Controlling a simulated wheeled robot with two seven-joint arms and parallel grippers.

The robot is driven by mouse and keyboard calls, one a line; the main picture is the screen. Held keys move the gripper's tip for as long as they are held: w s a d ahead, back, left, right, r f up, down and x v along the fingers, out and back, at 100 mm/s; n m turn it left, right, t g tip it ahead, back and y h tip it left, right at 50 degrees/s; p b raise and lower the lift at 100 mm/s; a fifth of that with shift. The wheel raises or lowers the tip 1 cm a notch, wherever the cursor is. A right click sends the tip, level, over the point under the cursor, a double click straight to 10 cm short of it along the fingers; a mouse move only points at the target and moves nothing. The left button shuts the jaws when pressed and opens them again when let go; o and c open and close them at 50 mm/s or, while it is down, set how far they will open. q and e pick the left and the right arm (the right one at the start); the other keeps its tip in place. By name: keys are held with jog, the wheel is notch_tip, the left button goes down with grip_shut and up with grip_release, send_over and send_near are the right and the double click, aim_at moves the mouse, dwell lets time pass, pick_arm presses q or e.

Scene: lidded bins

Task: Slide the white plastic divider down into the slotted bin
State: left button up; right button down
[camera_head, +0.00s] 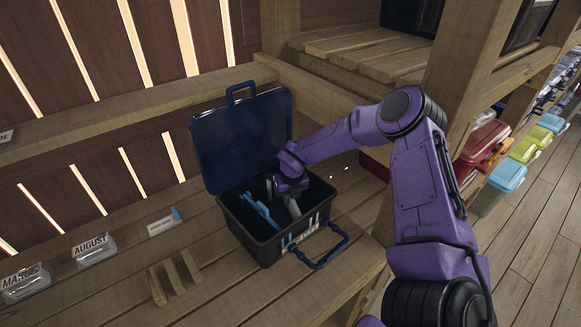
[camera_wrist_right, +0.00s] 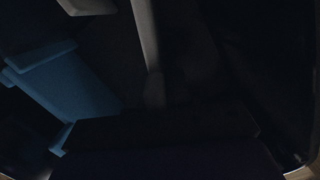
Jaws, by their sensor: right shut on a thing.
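The slotted bin (camera_head: 236,237) is a dark box on the wooden shelf, with its blue lid (camera_head: 240,140) standing open at the back. My right gripper (camera_head: 291,190) reaches down inside the bin and is shut on the white divider (camera_head: 293,208), which looks grey in the shade. The divider also shows as a pale strip in the dark right wrist view (camera_wrist_right: 149,40). Its lower edge is lost in shadow, so I cannot tell whether it sits in a slot. A blue piece (camera_head: 260,211) stands in the bin to the left of the divider. My left gripper is not in view.
A small slatted wooden rack (camera_head: 173,279) stands on the shelf, left of the bin. Labelled clear containers (camera_head: 94,249) and a small white-and-blue item (camera_head: 164,223) lie farther left. A wooden post (camera_head: 470,90) rises at the right. Coloured bins (camera_head: 500,183) stand beyond it.

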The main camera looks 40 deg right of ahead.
jog(key=shift+s, duration=0.1)
jog(key=shift+f+b, duration=0.15)
jog(key=shift+b, duration=0.15)
jog(key=c, duration=1.1)
grip_release()
jog(key=shift+o, duration=0.2)
